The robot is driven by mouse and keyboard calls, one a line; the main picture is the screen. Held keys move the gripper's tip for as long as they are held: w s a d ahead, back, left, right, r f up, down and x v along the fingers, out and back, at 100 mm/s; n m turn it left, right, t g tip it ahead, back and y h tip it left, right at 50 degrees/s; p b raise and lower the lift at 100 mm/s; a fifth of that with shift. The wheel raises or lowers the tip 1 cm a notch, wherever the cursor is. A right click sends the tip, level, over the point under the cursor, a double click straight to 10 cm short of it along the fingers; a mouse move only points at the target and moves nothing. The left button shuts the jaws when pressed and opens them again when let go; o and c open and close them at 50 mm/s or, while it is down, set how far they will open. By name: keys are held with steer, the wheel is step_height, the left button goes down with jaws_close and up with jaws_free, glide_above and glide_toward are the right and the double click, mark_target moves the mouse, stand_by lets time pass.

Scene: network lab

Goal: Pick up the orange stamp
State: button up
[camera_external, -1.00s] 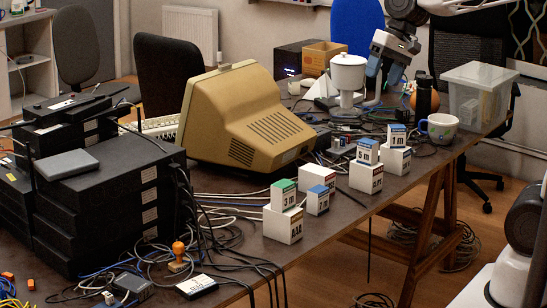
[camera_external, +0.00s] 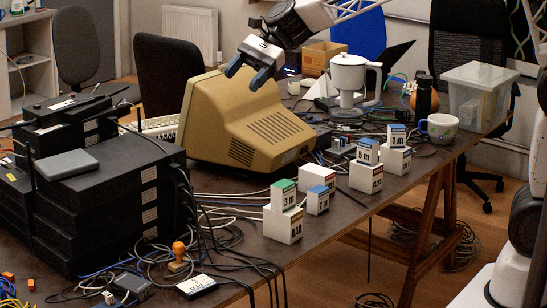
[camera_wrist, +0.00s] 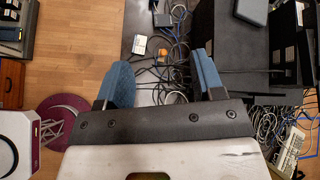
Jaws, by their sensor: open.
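The orange stamp (camera_external: 179,256) stands upright at the front left of the table, among cables, with its round orange knob on top. It also shows small in the wrist view (camera_wrist: 163,53), between my fingers and well beyond them. My gripper (camera_external: 243,78) is in the air above the beige monitor, far behind and above the stamp. Its two blue fingers are apart with nothing between them, as the wrist view (camera_wrist: 166,84) also shows.
The beige monitor (camera_external: 245,125) stands below my gripper. A stack of black devices (camera_external: 100,210) is left of the stamp. A black box with a white label (camera_external: 197,286) lies just in front of it. Several labelled cubes (camera_external: 283,225) stand to the right. Loose cables surround the stamp.

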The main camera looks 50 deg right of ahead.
steer(key=w+a+f+m+y, duration=0.25)
steer(key=w+a+m, duration=0.25)
steer(key=w+a, duration=0.45)
glide_toward(179, 255)
steer(key=a+f, duration=0.1)
steer(key=a, duration=0.1)
steer(key=w+a+f, duration=0.1)
steer(key=f, duration=0.1)
steer(key=shift+a+f, duration=0.1)
steer(key=shift+a, duration=0.3)
steer(key=shift+x, duration=2.5)
steer(key=shift+c, duration=0.4)
steer(key=c, duration=0.9)
